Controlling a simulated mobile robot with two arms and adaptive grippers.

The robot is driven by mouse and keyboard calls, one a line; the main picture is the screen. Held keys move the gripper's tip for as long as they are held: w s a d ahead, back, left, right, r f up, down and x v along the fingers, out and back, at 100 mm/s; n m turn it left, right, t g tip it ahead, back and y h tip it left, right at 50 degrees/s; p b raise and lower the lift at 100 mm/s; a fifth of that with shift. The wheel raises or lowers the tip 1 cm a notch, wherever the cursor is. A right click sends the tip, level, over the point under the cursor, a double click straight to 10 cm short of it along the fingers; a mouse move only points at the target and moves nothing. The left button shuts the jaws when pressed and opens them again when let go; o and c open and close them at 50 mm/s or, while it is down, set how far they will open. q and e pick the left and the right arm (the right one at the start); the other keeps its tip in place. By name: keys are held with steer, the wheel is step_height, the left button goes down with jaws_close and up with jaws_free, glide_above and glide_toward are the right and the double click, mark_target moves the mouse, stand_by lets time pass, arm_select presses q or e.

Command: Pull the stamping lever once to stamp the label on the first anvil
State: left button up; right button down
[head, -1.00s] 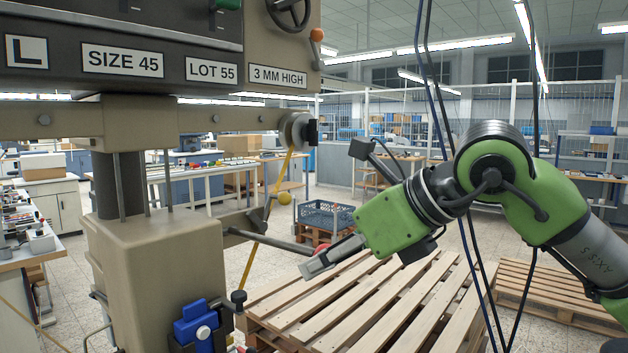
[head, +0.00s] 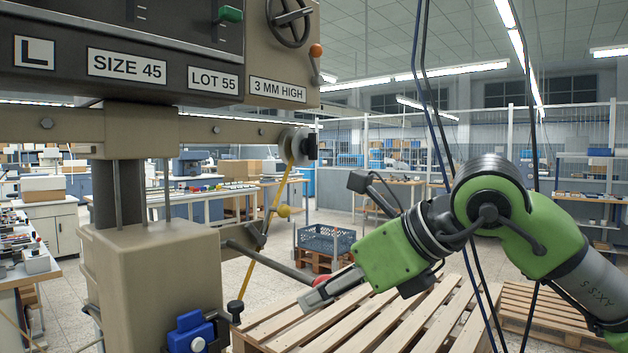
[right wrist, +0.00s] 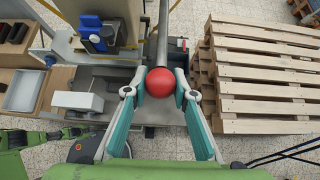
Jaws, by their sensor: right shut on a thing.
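The stamping lever (head: 272,264) is a dark bar running from the beige press (head: 165,265) down to the right, tilted downward. Its red ball knob (right wrist: 160,82) sits between the fingers of my right gripper (right wrist: 160,94) in the right wrist view. In the head view, my right gripper (head: 313,299) is at the lever's end, shut on the knob, which is partly hidden behind it. I cannot make out the first anvil or its label for certain. My left gripper is in neither view.
A wooden pallet (head: 385,325) lies on the floor below my right arm. A yellow rod (head: 249,262) slants beside the lever. A blue part (head: 191,333) is at the press's lower front. A blue-grey crate (head: 326,239) stands beyond.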

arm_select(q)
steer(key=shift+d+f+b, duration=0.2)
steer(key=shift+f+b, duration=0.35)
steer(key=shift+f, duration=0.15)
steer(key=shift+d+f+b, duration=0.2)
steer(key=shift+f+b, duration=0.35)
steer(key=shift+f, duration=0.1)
arm_select(e)
steer(key=shift+w+a+f, duration=0.1)
steer(key=shift+a+f, duration=0.05)
steer(key=shift+f, duration=0.7)
steer(key=shift+w+a+f, duration=0.1)
steer(key=shift+f, duration=0.75)
